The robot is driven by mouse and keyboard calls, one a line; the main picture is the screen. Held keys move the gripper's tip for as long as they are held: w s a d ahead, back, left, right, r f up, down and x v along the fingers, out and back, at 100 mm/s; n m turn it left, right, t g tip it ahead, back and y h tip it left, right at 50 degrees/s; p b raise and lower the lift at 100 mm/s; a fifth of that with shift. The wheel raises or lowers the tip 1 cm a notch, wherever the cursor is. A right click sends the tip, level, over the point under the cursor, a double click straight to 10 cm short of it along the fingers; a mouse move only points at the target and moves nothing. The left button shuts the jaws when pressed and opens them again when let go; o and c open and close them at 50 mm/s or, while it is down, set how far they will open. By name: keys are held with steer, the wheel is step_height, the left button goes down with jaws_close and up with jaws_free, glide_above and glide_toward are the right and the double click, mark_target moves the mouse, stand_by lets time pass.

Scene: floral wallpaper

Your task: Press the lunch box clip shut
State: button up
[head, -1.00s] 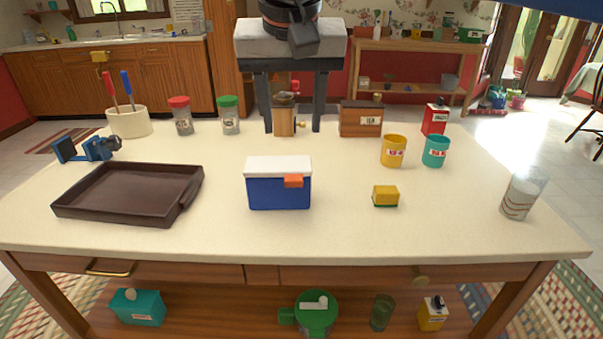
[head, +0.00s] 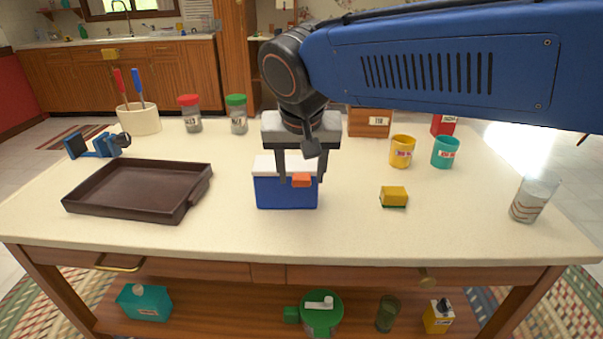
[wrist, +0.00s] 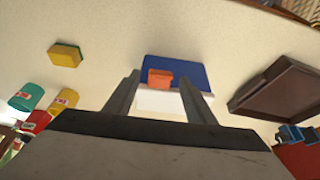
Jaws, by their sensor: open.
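The lunch box (head: 272,192) stands on the table, with a blue body and a white lid. Its orange clip (head: 301,180) is on the front face, near the top right. My gripper (head: 301,182) points down at the lunch box, its two fingers apart on either side of the clip in the head view. The wrist view shows the blue lunch box face (wrist: 188,68) and the orange clip (wrist: 160,78) between the fingers, with nothing held. I cannot tell whether the fingers touch the box, or whether the clip is flush.
A dark brown tray (head: 85,208) lies left of the box. A yellow and green sponge (head: 394,196), a yellow mug (head: 402,152), a teal mug (head: 445,152) and a glass (head: 533,200) are to the right. The table's front strip (head: 300,238) is clear.

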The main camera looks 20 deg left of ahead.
steer(key=shift+w+f, duration=0.15)
steer(key=shift+f, duration=0.25)
steer(key=c, duration=1)
steer(key=shift+c, duration=0.2)
